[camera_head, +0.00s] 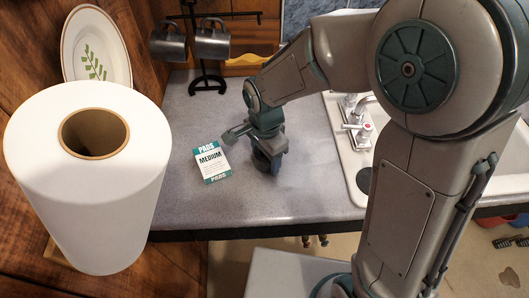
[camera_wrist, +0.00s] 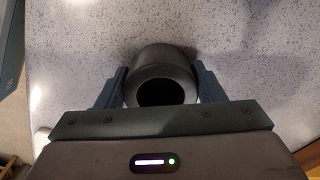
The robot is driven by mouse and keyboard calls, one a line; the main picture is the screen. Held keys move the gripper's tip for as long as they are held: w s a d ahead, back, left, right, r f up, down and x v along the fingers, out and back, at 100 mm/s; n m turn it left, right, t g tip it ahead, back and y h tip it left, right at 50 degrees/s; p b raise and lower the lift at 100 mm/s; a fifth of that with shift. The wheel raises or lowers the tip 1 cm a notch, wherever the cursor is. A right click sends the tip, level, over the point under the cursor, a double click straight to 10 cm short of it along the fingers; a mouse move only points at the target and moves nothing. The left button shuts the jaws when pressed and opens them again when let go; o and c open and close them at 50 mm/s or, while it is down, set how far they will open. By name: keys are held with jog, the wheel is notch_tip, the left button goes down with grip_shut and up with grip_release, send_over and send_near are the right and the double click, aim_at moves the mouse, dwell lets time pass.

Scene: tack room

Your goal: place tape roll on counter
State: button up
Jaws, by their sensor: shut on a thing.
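The tape roll (camera_wrist: 163,72) is a dark grey ring with a black hole, seen between the two fingers in the wrist view. My gripper (camera_wrist: 160,88) is shut on it, one finger against each side. In the head view my gripper (camera_head: 268,157) points down over the speckled grey counter (camera_head: 300,195), right of the pads box, and mostly hides the roll. The counter also fills the wrist view's background (camera_wrist: 75,35). The roll is at or just above the counter; I cannot tell whether it touches.
A pads box (camera_head: 212,162) lies left of my gripper. A rack with two dark mugs (camera_head: 212,43) stands behind. A large white paper roll (camera_head: 90,200) and a plate (camera_head: 97,45) are at left. A white sink (camera_head: 345,150) with a tap is at right. Front counter is clear.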

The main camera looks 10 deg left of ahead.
jog(key=shift+f, duration=0.1)
jog(key=o, duration=0.6)
jog(key=shift+f, duration=0.1)
jog(key=o, duration=0.4)
notch_tip(320, 180, up, 12)
jog(key=shift+r+b, duration=0.25)
jog(key=shift+b, duration=0.1)
